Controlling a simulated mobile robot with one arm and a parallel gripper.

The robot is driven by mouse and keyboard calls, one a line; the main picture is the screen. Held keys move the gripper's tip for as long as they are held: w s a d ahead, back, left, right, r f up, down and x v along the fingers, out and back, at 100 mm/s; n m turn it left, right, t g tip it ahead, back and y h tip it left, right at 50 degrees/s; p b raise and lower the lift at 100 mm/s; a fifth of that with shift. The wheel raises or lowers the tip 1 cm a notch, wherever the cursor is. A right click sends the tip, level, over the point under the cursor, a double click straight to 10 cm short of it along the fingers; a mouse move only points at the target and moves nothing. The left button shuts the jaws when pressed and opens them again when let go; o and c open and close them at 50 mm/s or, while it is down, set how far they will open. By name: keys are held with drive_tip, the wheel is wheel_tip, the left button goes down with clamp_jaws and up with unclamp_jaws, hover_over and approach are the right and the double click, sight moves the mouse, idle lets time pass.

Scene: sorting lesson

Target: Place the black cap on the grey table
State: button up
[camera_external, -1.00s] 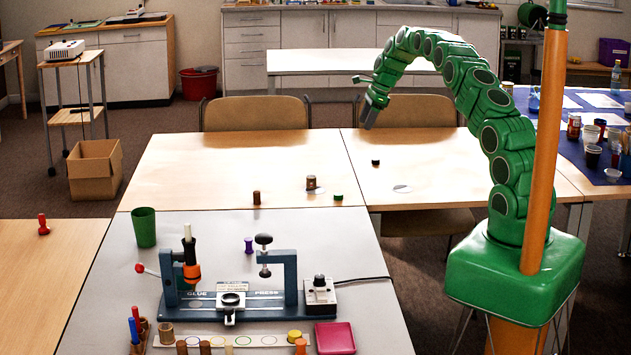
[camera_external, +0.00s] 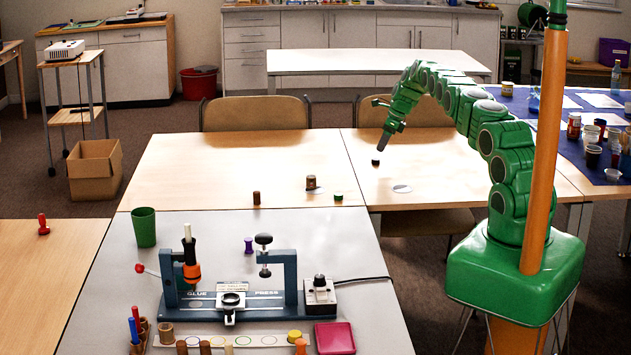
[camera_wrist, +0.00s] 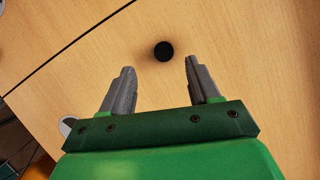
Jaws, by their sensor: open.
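The black cap (camera_external: 376,162) lies on the right wooden table, near the seam between the two wooden tables. In the wrist view the cap (camera_wrist: 163,51) is a dark round disc just beyond and between my two fingertips. My gripper (camera_external: 387,145) is open and empty, pointing down just above the cap; the wrist view shows its grey fingers (camera_wrist: 160,65) apart, not touching the cap. The grey table (camera_external: 195,222) stands in front, with a glue press on it.
The blue glue press (camera_external: 230,302), green cup (camera_external: 144,227), purple spool (camera_external: 248,245) and pink tray (camera_external: 335,338) stand on the grey table. Brown pieces (camera_external: 256,198) and a green-topped cap (camera_external: 338,196) lie on the wooden table. The grey table's back left is mostly clear.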

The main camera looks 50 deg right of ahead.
sight(376, 159)
drive_tip(key=shift+d+x, duration=0.2)
drive_tip(key=shift+x, duration=0.85)
drive_tip(key=shift+d+x, duration=0.15)
drive_tip(key=shift+x, duration=1.9)
clamp_jaws()
